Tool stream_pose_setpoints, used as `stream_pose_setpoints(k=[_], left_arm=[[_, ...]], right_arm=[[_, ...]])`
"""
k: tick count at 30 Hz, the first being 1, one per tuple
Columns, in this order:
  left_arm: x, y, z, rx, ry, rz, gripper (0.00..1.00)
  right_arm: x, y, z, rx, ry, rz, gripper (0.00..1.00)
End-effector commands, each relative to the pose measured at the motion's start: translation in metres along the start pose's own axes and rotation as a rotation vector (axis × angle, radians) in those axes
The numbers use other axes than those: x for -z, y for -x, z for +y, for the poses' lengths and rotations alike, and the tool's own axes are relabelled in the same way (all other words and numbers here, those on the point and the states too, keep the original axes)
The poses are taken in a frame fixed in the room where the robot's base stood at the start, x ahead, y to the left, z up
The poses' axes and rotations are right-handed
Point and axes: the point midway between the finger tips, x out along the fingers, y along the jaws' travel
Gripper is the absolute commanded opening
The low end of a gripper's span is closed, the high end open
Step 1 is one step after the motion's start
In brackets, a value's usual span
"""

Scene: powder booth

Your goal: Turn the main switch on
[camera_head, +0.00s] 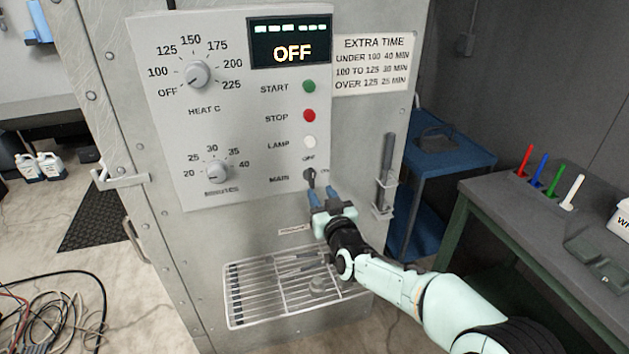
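The main switch (309,177) is a small dark rotary knob beside the word MAIN, at the lower right of the grey control panel (245,130). Its pointer looks roughly upright, but its exact setting is hard to tell. The display (291,42) above reads OFF. My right gripper (321,196) is just below and right of the switch, with its two blue fingers pointing up at it. The fingers are apart with a gap between them. I cannot tell whether they touch the knob. My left gripper is not in view.
Above the switch are a white lamp button (310,142), a red stop button (309,115) and a green start button (309,86). A wire rack (265,290) juts out below. A dark upright tool in a holder (386,165) stands close to the right.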

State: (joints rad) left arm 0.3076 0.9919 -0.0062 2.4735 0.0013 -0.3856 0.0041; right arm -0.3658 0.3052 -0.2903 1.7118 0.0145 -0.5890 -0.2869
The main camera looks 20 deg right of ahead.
Motion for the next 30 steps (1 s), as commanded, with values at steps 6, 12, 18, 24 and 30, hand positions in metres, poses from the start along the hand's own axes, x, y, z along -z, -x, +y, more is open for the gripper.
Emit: stream_pose_setpoints(k=[6,12,18,24,30], left_arm=[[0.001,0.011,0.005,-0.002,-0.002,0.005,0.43],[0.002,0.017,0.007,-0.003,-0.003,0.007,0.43],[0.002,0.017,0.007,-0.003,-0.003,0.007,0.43],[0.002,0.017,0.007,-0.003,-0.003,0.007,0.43],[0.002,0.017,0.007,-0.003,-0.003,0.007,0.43]], right_arm=[[0.000,-0.040,0.000,0.000,0.001,-0.001,0.38],[0.000,-0.058,0.000,0.000,0.001,-0.001,0.38],[-0.001,-0.063,0.000,0.001,0.000,-0.001,0.38],[-0.001,-0.062,0.000,0.001,-0.001,-0.001,0.29],[-0.001,-0.062,0.000,0.001,-0.001,-0.001,0.00]])
